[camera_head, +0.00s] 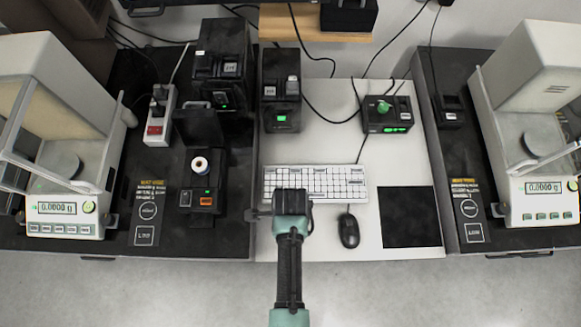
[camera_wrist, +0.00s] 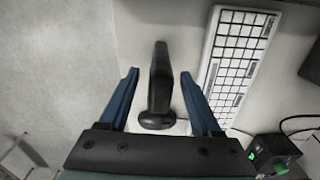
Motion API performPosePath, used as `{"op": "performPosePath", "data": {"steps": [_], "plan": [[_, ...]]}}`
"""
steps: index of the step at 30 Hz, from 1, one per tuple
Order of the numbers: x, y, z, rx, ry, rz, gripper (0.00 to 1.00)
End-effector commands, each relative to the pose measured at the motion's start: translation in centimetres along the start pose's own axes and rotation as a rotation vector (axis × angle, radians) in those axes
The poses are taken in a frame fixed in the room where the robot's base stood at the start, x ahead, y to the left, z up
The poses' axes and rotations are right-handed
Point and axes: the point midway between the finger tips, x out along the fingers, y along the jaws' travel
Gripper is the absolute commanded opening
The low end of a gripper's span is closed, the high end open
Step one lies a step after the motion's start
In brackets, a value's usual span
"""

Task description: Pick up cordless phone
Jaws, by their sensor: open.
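A long black object with a rounded, wider end, which looks like the cordless phone (camera_wrist: 157,85), lies on the white tabletop just below the keyboard. In the wrist view, my gripper (camera_wrist: 158,83) is open. Its two blue fingers stand on either side of the phone, with a gap on each side. Whether the fingertips are down at the phone's height I cannot tell.
The white keyboard (camera_head: 315,184) lies just beyond the phone. A black mouse (camera_head: 348,231) and a dark mat (camera_head: 409,217) are to the right. A black device with a roll (camera_head: 200,166) stands left. Balances (camera_head: 62,207) (camera_head: 541,190) stand at both sides. The table's front edge is close.

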Motion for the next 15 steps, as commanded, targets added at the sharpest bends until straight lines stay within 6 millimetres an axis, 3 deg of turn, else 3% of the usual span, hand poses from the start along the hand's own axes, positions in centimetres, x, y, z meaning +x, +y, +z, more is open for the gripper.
{"op": "performPosePath", "data": {"steps": [6,15], "plan": [[2.1,0.0,-0.1,0.0,0.0,0.001,0.65],[2.3,0.0,0.0,0.0,0.0,0.0,0.63]]}}
